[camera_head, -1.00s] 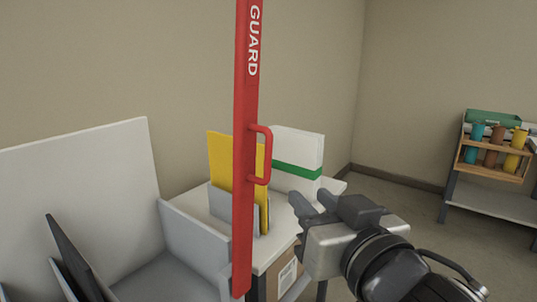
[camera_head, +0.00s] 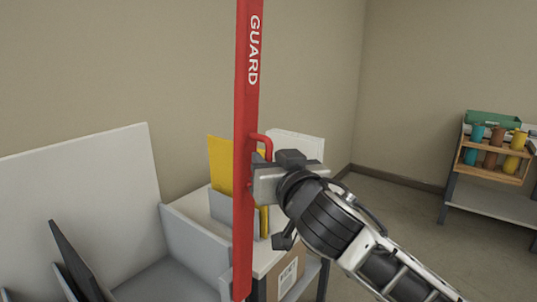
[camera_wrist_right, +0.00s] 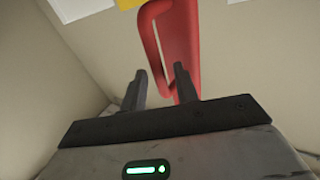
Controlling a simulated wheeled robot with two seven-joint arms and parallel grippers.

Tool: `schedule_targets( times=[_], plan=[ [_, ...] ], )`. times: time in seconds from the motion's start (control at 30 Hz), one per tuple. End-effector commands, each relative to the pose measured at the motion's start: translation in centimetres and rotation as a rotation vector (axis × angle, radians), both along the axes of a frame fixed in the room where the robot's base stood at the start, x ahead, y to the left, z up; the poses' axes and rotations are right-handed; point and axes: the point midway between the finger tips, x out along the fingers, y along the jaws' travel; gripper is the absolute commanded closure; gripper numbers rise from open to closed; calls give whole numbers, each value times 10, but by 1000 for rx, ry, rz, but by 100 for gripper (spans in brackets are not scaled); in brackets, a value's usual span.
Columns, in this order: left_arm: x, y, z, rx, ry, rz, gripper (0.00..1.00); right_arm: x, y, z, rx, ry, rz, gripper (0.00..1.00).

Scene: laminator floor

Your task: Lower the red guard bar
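The red guard bar (camera_head: 245,110) stands upright in the head view, with white GUARD lettering. Its red handle (camera_head: 265,141) sticks out to the right; its lower part is hidden by my right gripper (camera_head: 268,172). In the right wrist view, the handle loop (camera_wrist_right: 147,50) and the bar (camera_wrist_right: 180,35) lie just ahead of the right gripper (camera_wrist_right: 160,78). Its two fingers are apart, with the handle's near end between or just beyond them; contact cannot be told. My left gripper is not in view.
A white table (camera_head: 272,256) behind the bar holds a yellow folder (camera_head: 219,163) in a grey holder and a white binder, partly hidden. A grey-white machine (camera_head: 80,190) with dark panels stands at left. A cart (camera_head: 488,203) with colored cylinders stands at right.

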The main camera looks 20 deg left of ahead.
Motion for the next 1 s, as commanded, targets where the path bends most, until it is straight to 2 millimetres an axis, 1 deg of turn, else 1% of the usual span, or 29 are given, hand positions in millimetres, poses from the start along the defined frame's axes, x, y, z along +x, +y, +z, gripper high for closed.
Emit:
schedule_targets(
  times=[0.1,0.2,0.47,0.5,0.57,0.6,0.83,1.0],
  plan=[
    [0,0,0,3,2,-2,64,8,6,0,-1,0,0,70],
    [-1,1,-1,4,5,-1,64,10,8,0,-1,-1,0,70],
    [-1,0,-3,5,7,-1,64,11,8,0,-1,-1,1,70],
    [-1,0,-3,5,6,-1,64,11,8,0,-1,-1,1,81],
    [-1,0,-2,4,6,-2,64,11,8,0,0,0,0,98],
    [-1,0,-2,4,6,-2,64,11,8,0,0,0,0,100],
    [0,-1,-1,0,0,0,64,9,8,-1,-2,-5,-1,100],
    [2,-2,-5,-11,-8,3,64,-4,7,-2,-15,-44,-10,100]
  ],
)
